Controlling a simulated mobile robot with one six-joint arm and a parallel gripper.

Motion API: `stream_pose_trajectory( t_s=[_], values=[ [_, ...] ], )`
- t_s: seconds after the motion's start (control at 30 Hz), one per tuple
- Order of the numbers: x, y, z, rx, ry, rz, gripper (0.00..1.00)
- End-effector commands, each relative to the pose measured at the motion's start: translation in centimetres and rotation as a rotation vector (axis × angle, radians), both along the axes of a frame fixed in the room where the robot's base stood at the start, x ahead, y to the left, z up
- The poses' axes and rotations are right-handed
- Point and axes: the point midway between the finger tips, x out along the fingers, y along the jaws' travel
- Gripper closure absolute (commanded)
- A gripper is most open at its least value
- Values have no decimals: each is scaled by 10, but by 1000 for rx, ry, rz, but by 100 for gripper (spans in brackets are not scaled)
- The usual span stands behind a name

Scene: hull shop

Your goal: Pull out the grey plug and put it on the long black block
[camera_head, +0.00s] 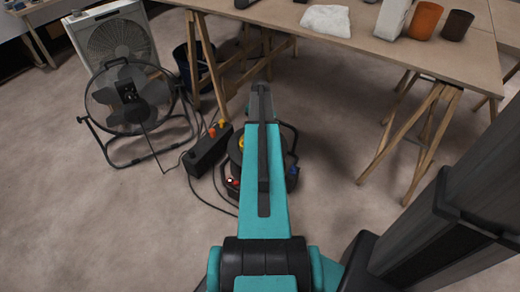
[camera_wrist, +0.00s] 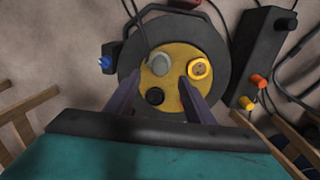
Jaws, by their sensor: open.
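The grey plug (camera_wrist: 159,64) sits in the yellow face of a round black cable reel (camera_wrist: 215,45), with a grey cable leading up from it. My gripper (camera_wrist: 159,79) is open, its two fingers reaching over the reel face on either side of the plug's lower edge. I cannot tell whether they touch it. The long black block (camera_wrist: 261,50) lies on the floor right of the reel in the wrist view, with an orange and a yellow plug at one end. It also shows in the head view (camera_head: 208,151), left of my arm. There my arm hides the grey plug.
A black round cap or socket (camera_wrist: 155,96) and a yellow-ringed socket (camera_wrist: 199,68) flank the grey plug. A blue plug (camera_wrist: 105,64) is at the reel's side. A fan (camera_head: 128,98) stands left, trestle tables (camera_head: 390,50) behind. Cables lie around the block.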

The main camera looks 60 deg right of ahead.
Motion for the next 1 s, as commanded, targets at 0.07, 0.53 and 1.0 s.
stream_pose_trajectory(
  t_s=[0.07,0.53,1.0],
  values=[
    [0,0,-6,0,0,0,52],
    [0,0,-48,0,0,0,52],
    [0,0,-83,0,0,-1,52]
  ],
)
